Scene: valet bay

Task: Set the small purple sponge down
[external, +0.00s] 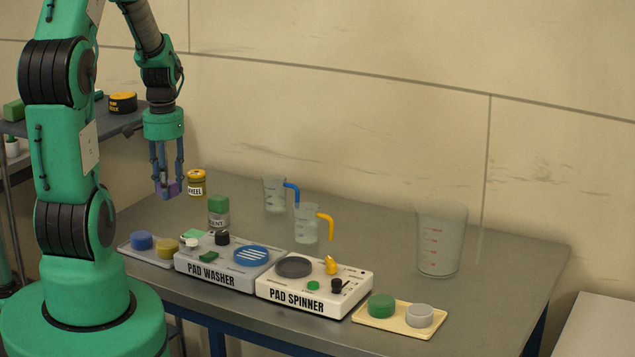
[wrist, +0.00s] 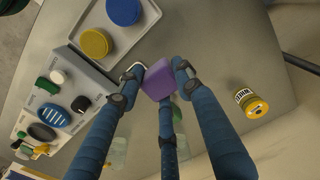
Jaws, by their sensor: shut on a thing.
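The small purple sponge (external: 168,190) is in my gripper, above the left back part of the grey table (external: 400,215). My gripper (external: 168,186) points down, its fingers closed around the sponge. In the wrist view the sponge (wrist: 159,82) shows between the fingertips of my gripper (wrist: 160,80), and the table surface lies below it. The fingers hide part of the sponge's sides. How far the sponge is above the table is hard to tell.
A yellow tin (external: 196,183) and a green-capped can (external: 218,212) stand near. In front are a tray (external: 133,249) with blue and yellow pads, the pad washer (external: 212,273) and pad spinner (external: 310,300). Clear jugs (external: 275,196) and a beaker (external: 440,240) stand further right. Bare table lies behind the washer.

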